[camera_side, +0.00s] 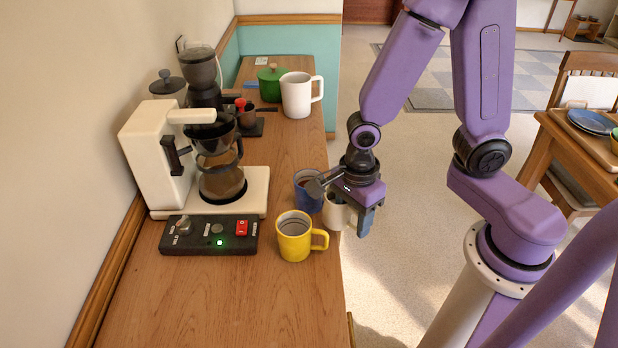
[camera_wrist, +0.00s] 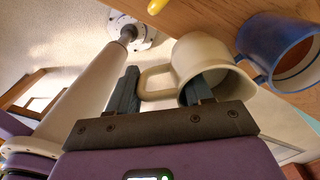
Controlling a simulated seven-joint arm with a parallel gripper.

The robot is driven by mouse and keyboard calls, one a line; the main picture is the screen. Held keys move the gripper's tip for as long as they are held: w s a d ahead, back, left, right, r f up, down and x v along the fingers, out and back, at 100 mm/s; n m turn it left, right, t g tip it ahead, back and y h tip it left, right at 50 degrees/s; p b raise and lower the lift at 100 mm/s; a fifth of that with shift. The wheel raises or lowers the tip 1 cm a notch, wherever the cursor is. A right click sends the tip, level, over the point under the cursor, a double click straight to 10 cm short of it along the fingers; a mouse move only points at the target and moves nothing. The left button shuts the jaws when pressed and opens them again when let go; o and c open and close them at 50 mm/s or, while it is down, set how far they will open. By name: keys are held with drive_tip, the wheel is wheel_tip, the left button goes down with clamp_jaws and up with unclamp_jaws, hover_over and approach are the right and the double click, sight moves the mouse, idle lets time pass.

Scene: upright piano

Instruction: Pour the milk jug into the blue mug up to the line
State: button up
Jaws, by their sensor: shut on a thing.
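My gripper (camera_side: 352,212) is shut on a small cream-white jug (camera_side: 337,212) at the counter's right edge. In the wrist view the jug (camera_wrist: 200,62) has its handle between my fingers (camera_wrist: 162,94). My gripper hides much of the jug in the side view, and I cannot tell how far it is tilted. The blue mug (camera_side: 307,192) stands just left of the jug in the side view. In the wrist view the blue mug (camera_wrist: 262,58) holds brown liquid, and the jug's rim is close beside it. I cannot see a line in the mug or the jug's contents.
A yellow mug (camera_side: 294,237) stands near the blue mug. A coffee maker (camera_side: 157,150) with a glass carafe and a black control box (camera_side: 207,236) are on the left. A larger white jug (camera_side: 297,95) and a green pot (camera_side: 272,84) stand at the back. The counter's front is clear.

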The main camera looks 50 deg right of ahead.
drive_tip(key=shift+w+r+g, duration=0.25)
drive_tip(key=shift+r+g, duration=0.1)
drive_tip(key=shift+r, duration=0.65)
drive_tip(key=shift+w+r+g, duration=0.25)
drive_tip(key=shift+r+g, duration=0.05)
drive_tip(key=shift+r, duration=0.65)
drive_tip(key=shift+w+r+g, duration=0.25)
drive_tip(key=shift+r+g, duration=0.1)
drive_tip(key=shift+r, duration=0.65)
drive_tip(key=w+r+g, duration=0.1)
drive_tip(key=g, duration=0.1)
drive_tip(key=w+r+g, duration=0.1)
drive_tip(key=w, duration=0.1)
drive_tip(key=w+d+r+g+y, duration=0.1)
drive_tip(key=w+g, duration=0.1)
drive_tip(key=shift+w+r+g, duration=0.15)
drive_tip(key=shift+r+g, duration=0.15)
drive_tip(key=shift+r, duration=0.1)
drive_tip(key=shift+w+r+g, duration=0.3)
drive_tip(key=shift+r+g, duration=0.2)
drive_tip(key=shift+g, duration=0.2)
drive_tip(key=shift+w+d+f+g+y, duration=0.15)
drive_tip(key=shift+w+g, duration=0.1)
drive_tip(key=shift+g, duration=0.25)
drive_tip(key=shift+w+a+f+g+y, duration=0.15)
drive_tip(key=shift+w+g, duration=0.1)
drive_tip(key=shift+g, duration=0.25)
drive_tip(key=shift+d, duration=0.1)
